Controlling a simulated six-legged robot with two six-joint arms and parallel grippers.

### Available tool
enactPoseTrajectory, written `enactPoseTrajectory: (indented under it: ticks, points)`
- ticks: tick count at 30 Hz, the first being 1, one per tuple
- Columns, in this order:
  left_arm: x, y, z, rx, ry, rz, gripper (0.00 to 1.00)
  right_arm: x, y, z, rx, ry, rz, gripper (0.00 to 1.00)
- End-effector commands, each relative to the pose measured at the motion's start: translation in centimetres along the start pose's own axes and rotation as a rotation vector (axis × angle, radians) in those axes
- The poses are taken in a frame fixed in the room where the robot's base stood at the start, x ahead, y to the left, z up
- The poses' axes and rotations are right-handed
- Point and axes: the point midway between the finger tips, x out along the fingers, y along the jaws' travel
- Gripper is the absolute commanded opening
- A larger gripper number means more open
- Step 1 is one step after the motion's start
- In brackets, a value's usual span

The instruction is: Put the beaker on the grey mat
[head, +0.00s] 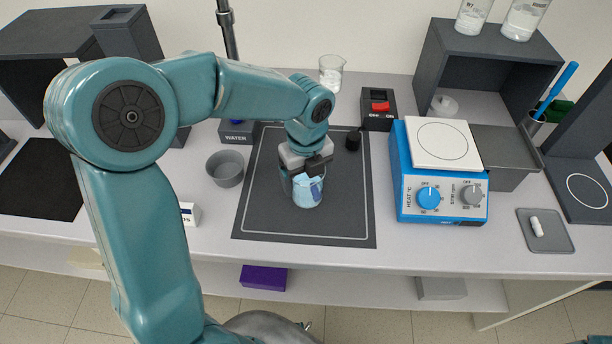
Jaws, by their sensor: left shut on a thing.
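A clear beaker (308,192) with pale blue contents and a blue marking stands upright over the dark grey mat (265,222), which has a thin white border line. My left gripper (306,170) comes from above and is shut on the beaker near its rim, hiding part of the top. The beaker is within the mat's outline, near its middle. I cannot tell whether its base touches the mat. My right gripper is not in view.
A grey bowl (225,168) is left of the mat. A small black object (353,140) is at its back right. A blue hotplate (418,205) stands to the right, a switch box (378,108) and another beaker (331,73) behind. The mat's front part is clear.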

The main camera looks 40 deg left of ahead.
Motion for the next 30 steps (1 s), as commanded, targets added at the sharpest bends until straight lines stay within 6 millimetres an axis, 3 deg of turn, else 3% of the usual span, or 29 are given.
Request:
enactPoseTrajectory:
  ticks: [9, 10, 11, 21, 30]
  points:
    - [0.4, 0.0, 0.0, 0.0, 0.0, 0.0, 0.4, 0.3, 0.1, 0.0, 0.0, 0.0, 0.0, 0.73]
    - [0.3, 0.0, 0.0, 0.0, 0.0, 0.0, 0.89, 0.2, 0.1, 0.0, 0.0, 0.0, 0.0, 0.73]
    - [0.2, 0.0, 0.0, 0.0, 0.0, 0.0, 0.99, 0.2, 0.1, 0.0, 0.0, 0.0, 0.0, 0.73]
    - [-0.6, -0.1, 0.0, -0.001, -0.002, -0.003, 1.0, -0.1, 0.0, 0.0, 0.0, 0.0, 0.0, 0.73]
    - [-7.2, -0.1, 0.0, 0.0, -0.002, -0.006, 1.0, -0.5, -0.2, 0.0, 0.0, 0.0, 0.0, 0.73]
